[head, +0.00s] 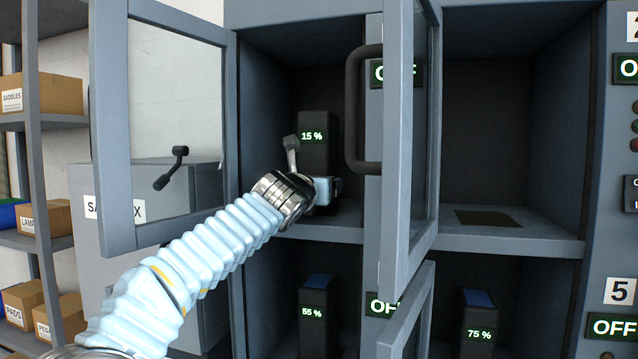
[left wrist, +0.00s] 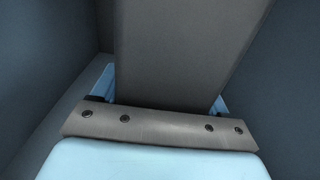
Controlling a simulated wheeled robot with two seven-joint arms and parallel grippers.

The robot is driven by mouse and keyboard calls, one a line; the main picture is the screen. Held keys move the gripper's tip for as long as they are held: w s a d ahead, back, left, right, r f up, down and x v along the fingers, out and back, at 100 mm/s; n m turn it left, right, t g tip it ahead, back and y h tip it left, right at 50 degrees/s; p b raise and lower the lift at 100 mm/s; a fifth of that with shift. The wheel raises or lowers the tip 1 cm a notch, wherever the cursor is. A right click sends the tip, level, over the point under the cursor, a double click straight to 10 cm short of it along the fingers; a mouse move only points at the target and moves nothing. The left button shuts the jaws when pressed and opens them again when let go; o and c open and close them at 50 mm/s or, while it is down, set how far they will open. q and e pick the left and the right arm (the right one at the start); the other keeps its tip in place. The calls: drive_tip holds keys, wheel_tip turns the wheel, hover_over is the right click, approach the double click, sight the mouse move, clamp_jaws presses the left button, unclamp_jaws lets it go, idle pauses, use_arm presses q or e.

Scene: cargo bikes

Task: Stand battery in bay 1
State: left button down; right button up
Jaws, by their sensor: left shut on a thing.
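A dark battery (head: 314,133) with a green "15 %" display stands upright inside the upper left bay of the grey cabinet. My left gripper (head: 322,190) reaches into that bay and is shut on the battery's lower part. In the left wrist view the battery (left wrist: 182,50) fills the middle between the fingers (left wrist: 163,98). The gripper hides the battery's base, so I cannot tell whether it touches the bay floor (head: 335,217). The upper right bay (head: 490,130) is empty, with a dark patch (head: 487,218) on its floor. My right gripper is not in view.
The upper left bay's windowed door (head: 115,130) stands open at left. Another open door (head: 410,150) with a dark handle juts forward between the bays. Batteries at "55 %" (head: 314,325) and "75 %" (head: 478,325) stand in lower bays. Shelves with boxes (head: 50,92) are at far left.

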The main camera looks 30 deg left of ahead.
use_arm(q)
drive_tip(key=shift+c, duration=2.4)
unclamp_jaws()
drive_tip(key=shift+f, duration=0.1)
drive_tip(key=o, duration=0.5)
drive_tip(key=shift+c, duration=0.2)
drive_tip(key=shift+s, duration=0.15)
drive_tip(key=b+v, duration=0.2)
drive_tip(key=v, duration=1)
